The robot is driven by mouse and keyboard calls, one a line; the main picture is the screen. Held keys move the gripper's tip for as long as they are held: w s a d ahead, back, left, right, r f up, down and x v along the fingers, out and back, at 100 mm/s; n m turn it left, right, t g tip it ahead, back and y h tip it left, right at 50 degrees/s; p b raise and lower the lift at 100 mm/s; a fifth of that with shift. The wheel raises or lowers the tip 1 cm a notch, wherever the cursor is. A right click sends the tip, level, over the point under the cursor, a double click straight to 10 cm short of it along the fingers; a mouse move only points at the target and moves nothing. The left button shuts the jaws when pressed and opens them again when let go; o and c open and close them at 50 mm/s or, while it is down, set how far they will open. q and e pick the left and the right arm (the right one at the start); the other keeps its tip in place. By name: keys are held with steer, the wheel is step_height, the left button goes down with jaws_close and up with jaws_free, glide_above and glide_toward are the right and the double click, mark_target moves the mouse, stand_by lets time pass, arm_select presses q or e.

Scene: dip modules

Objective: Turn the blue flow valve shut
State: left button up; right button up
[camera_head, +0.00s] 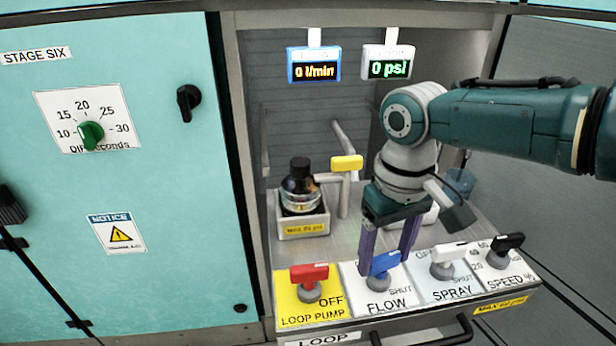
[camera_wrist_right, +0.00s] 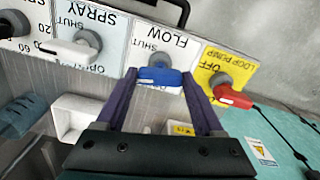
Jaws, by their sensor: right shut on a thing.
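The blue flow valve handle (camera_head: 384,263) sits on the white FLOW plate (camera_head: 376,303), above a grey stem. It lies roughly crosswise, its right end tilted up a little in the head view. My right gripper (camera_head: 387,260) reaches down from above, its two purple fingers shut on the ends of the blue handle. In the right wrist view the blue handle (camera_wrist_right: 160,77) lies between the fingertips (camera_wrist_right: 159,74). The fingers and handle hide part of the plate's lettering; SHUT shows to the lower right. A blue-framed display (camera_head: 313,65) reads 0 l/min. My left gripper is not in view.
The red loop pump handle (camera_head: 309,273) stands close left of the gripper, the white spray handle (camera_head: 449,252) and black speed handle (camera_head: 505,244) to the right. Behind are a dark bottle (camera_head: 300,185) in a holder and a yellow handle (camera_head: 346,162). A second display (camera_head: 388,63) reads 0 psi.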

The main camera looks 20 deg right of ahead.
mark_target(385, 257)
steer(key=shift+m+p, duration=0.45)
steer(key=shift+m, duration=0.75)
steer(key=o, duration=1.4)
steer(key=shift+r, duration=0.1)
step_height(385, 257, up, 9)
steer(key=p, duration=0.5)
steer(key=shift+f, duration=0.2)
steer(key=shift+r+p, duration=0.3)
steer(key=shift+r, duration=0.25)
